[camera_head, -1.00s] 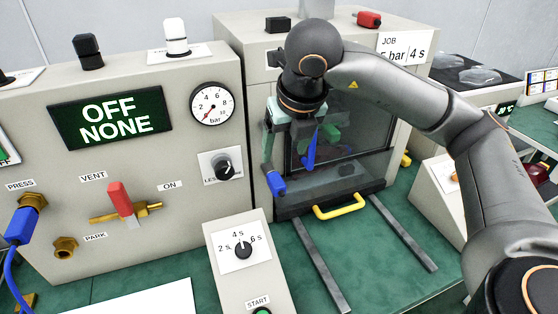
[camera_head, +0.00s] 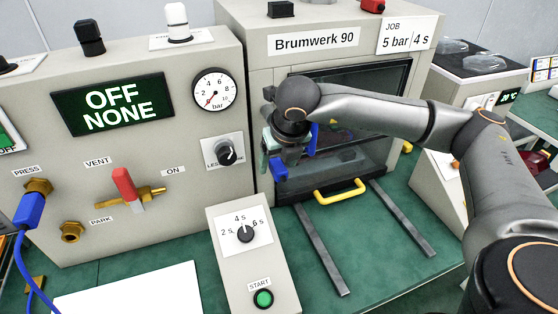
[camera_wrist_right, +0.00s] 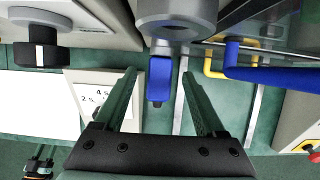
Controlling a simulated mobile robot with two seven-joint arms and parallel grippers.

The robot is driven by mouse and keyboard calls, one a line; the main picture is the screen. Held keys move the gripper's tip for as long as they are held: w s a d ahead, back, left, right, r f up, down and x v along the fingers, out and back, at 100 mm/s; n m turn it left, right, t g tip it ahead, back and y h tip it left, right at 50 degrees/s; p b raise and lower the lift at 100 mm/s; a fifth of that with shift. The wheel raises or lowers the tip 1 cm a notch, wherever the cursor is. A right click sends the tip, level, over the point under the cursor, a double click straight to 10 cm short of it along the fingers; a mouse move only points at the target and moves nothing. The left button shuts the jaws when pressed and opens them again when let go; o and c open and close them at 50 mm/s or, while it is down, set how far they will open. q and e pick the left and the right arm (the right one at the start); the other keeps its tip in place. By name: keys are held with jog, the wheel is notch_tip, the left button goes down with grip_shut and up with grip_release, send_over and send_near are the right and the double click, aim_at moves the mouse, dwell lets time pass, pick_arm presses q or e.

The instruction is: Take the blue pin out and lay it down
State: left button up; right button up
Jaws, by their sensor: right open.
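The likely blue pin (camera_wrist_right: 160,78) shows in the right wrist view as a short blue grip at a round grey fitting (camera_wrist_right: 178,18). It lies between the fingers of my right gripper (camera_wrist_right: 160,82), which is open, with a gap visible on both sides. In the head view the blue grip (camera_head: 279,170) shows just below my right gripper (camera_head: 280,150), in front of the machine's left side. A second, longer blue handle (camera_wrist_right: 275,78) lies to the right in the wrist view. My wrist partly hides this area in the head view.
The machine's dark door (camera_head: 355,150) has a yellow handle (camera_head: 340,190), with two metal rails (camera_head: 322,250) on the green bench before it. The START box (camera_head: 250,262) stands left of the rails. Control panel (camera_head: 120,205) with blue hose connector is further left. White sheet (camera_head: 140,292) lies in front.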

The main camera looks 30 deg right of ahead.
grip_shut()
dwell(0.9)
